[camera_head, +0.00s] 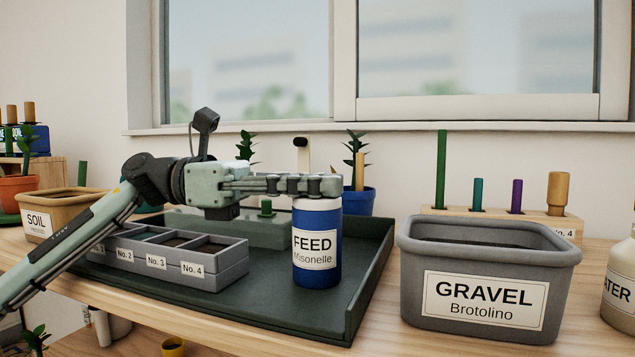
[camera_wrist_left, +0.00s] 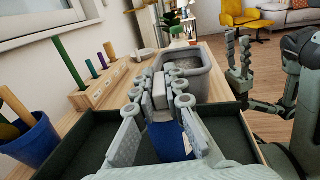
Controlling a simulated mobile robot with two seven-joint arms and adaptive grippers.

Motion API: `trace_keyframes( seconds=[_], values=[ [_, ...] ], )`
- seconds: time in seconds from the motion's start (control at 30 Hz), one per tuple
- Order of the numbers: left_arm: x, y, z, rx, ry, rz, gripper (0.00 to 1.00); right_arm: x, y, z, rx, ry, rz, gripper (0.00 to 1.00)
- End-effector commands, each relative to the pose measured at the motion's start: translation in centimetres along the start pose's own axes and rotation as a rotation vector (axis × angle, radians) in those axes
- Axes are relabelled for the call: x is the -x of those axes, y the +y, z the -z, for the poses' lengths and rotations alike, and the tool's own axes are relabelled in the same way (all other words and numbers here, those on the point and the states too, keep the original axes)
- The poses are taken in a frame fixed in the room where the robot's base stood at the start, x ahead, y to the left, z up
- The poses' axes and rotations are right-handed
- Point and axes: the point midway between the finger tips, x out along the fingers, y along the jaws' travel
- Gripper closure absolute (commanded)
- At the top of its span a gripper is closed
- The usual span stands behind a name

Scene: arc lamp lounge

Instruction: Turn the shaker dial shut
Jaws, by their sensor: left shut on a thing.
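The shaker is a blue canister (camera_head: 317,243) labelled FEED Misonelle, with a pale top band. It stands upright in the dark green tray (camera_head: 270,308). My left gripper (camera_head: 318,186) comes in level from the left and is shut at the shaker's top, its fingers covering the dial. In the left wrist view the fingers (camera_wrist_left: 160,95) close on a pale piece above the blue body (camera_wrist_left: 170,142). The dial's setting is hidden. My right gripper (camera_wrist_left: 238,62) shows in the left wrist view, raised, empty and open, apart from the shaker.
A grey divided seed box (camera_head: 167,262) stands in the tray, left of the shaker. A grey gravel bin (camera_head: 555,290) stands right of the tray. Behind are a blue pot (camera_head: 358,200) and a wooden peg rack (camera_head: 500,214). Some bare wood lies between tray and bin.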

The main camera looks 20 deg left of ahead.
Motion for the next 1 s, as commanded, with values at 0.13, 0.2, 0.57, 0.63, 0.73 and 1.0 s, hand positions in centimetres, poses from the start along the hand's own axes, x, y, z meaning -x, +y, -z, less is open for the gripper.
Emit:
trace_keyframes(
  seconds=[0.13, 0.2, 0.57, 0.63, 0.73, 1.0],
  values=[
    [0.0, 0.0, 0.0, -0.001, -0.001, 0.0, 1.0, 0.2, 0.0, -0.1, 0.0, -0.007, -0.003, 0.6],
    [0.0, 0.0, 0.0, -0.001, -0.001, 0.0, 1.0, 0.3, 0.0, -0.1, 0.0, -0.009, -0.004, 0.6],
    [0.0, 0.0, 0.0, -0.001, 0.0, -0.001, 0.67, 0.5, 0.0, -0.1, -0.001, -0.015, -0.009, 0.6],
    [0.0, 0.0, 0.0, -0.001, 0.0, -0.001, 0.67, 0.5, 0.0, -0.1, -0.001, -0.015, -0.009, 0.6],
    [0.2, 0.0, 0.0, 0.0, 0.0, -0.002, 0.67, 0.3, 0.1, -0.2, -0.001, -0.007, -0.011, 0.6],
    [4.3, 0.1, 0.1, 0.003, 0.002, -0.007, 0.67, 0.3, 0.0, -0.1, -0.001, -0.008, -0.008, 0.6]
  ],
)
